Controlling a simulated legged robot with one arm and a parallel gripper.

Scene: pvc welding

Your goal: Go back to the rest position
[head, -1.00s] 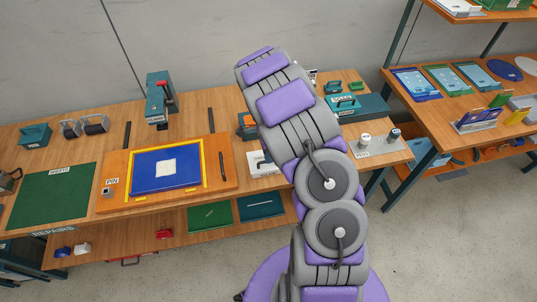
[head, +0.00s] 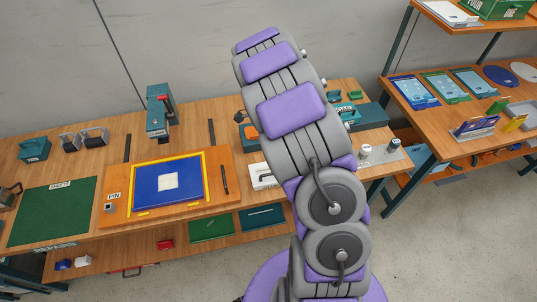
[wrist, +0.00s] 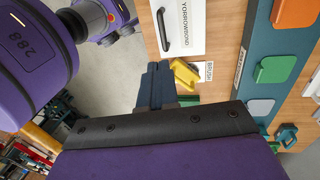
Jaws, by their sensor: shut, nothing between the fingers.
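My gripper (wrist: 158,88) shows in the wrist view as dark blue fingers closed together, with nothing between them. It is above the front edge of the wooden bench (head: 88,160), beside a yellow tool (wrist: 186,76) at a small printed label. I cannot tell whether the fingers are clear of the tool in height. In the head view my arm rises up the middle of the picture and its links hide the gripper.
A white box with a black handle (wrist: 189,25) lies near the gripper. A teal holder (wrist: 255,68) with coloured pads is to the right. A blue mat (head: 150,191) lies on an orange board on the bench. A second bench (head: 460,125) stands right. Grey floor (head: 465,225) is open.

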